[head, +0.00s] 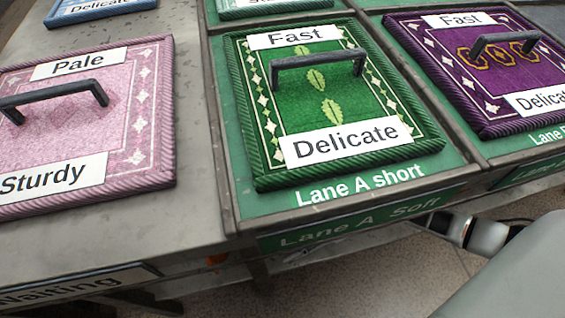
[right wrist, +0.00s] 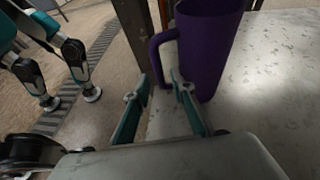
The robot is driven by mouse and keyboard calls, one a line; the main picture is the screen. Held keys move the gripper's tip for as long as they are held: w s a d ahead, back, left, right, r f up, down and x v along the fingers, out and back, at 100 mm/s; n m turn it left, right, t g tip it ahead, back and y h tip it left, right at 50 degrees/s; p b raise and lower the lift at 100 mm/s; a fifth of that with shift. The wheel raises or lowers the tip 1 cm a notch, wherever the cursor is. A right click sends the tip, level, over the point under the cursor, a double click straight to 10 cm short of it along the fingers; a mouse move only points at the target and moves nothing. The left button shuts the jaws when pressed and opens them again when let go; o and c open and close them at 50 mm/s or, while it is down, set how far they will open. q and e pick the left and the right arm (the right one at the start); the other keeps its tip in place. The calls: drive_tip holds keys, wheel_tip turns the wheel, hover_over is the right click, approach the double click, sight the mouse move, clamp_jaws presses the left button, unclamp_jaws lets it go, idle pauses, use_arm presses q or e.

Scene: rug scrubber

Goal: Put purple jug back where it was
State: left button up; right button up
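The purple jug (right wrist: 208,50) stands upright on a grey metal surface in the right wrist view, its handle (right wrist: 159,60) toward the left. Its top is cut off by the frame. My right gripper (right wrist: 160,84) is open, with its two teal fingers spread. The lower end of the handle shows between the fingertips; I cannot tell whether it touches them. The jug does not show in the head view, and neither gripper's fingers show there. My left gripper is not in view.
In the head view, a pink rug sample (head: 130,115) lies on the grey table. A green rug (head: 325,105) lies in the tray labelled Lane A short (head: 366,181). A purple rug (head: 500,75) lies to its right. The metal surface (right wrist: 275,75) right of the jug is clear.

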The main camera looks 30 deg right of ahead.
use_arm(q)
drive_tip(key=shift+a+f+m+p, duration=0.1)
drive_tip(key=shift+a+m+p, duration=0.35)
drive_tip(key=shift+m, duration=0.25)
use_arm(e)
drive_tip(key=v, duration=0.9)
drive_tip(key=shift+d, duration=0.2)
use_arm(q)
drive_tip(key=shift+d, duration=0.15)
use_arm(e)
drive_tip(key=shift+r, duration=0.15)
